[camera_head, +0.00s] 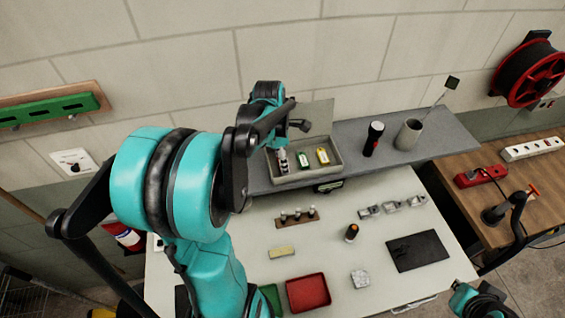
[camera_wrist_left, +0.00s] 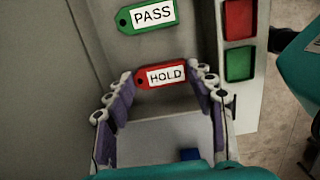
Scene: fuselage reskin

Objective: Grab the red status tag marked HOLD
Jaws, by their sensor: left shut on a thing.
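The red HOLD tag (camera_wrist_left: 141,83) lies across between the fingertips of my left gripper (camera_wrist_left: 166,80) in the left wrist view, and the gripper is shut on it. The tag has a white label with black letters. A green PASS tag (camera_wrist_left: 122,20) shows just above it, apart from the fingers.
The white table (camera_head: 220,262) bears a red tray (camera_head: 308,293), a green tray (camera_head: 271,298), a black mat (camera_head: 418,250) and small parts. Behind it, a grey shelf (camera_head: 447,140) holds an open case (camera_head: 283,180), a flashlight (camera_head: 373,138) and a cup (camera_head: 408,134). A wooden bench (camera_head: 540,185) stands right.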

